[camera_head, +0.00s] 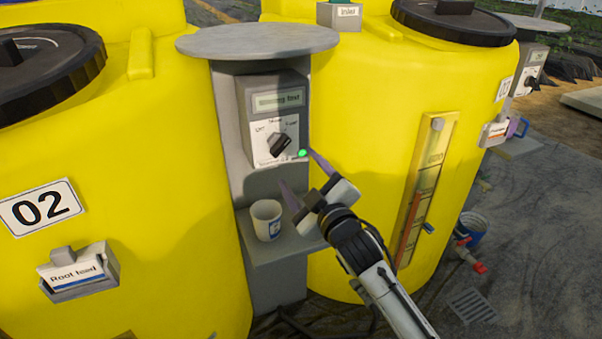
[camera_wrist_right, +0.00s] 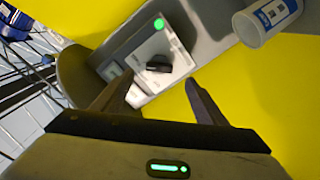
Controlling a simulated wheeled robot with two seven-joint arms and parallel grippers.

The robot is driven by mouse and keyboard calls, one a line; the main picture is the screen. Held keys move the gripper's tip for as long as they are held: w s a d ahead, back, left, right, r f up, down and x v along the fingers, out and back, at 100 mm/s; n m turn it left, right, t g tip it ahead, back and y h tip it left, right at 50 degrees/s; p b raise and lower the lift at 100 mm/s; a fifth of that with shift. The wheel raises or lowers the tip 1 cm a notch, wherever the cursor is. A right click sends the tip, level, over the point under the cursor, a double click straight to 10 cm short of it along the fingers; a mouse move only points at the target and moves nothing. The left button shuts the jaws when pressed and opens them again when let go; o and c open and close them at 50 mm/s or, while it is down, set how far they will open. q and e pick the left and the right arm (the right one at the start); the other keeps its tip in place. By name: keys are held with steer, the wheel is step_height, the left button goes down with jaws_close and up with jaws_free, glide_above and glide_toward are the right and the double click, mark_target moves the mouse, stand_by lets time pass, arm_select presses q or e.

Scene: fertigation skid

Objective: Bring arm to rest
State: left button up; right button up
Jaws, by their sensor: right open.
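My right gripper (camera_head: 300,181) is in front of the grey control box (camera_head: 243,98) on the post between two yellow tanks. Its two fingers are spread with nothing between them. The box has a black rotary knob (camera_head: 281,145), a small display and a lit green lamp (camera_head: 302,153). In the right wrist view the knob (camera_wrist_right: 159,64) and lamp (camera_wrist_right: 159,23) show beyond my open fingers (camera_wrist_right: 158,95); the fingers appear apart from the knob. My left gripper is not in view.
A white cup (camera_head: 266,220) stands on the grey shelf (camera_head: 285,251) below the box, close to my right gripper. Yellow tanks (camera_head: 150,160) flank the post. A round grey cover (camera_head: 258,40) overhangs the box. A blue bucket (camera_head: 470,228) and red valve stand at the right; open floor lies beyond.

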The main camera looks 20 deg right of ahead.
steer(key=s+a+f+m+g, duration=0.1)
steer(key=s+f+m+g, duration=0.1)
steer(key=s+f, duration=0.9)
steer(key=s+a+f+m+g+y, duration=0.1)
steer(key=s+f+g, duration=0.3)
steer(key=s+f, duration=0.7)
steer(key=s+a+f+m+g, duration=0.3)
steer(key=s+f+m, duration=0.1)
steer(key=s+f, duration=0.6)
steer(key=shift+s+a+f+g+y, duration=0.15)
steer(key=shift+s+f+g+y, duration=0.2)
steer(key=shift+s, duration=0.8)
stand_by(3.6)
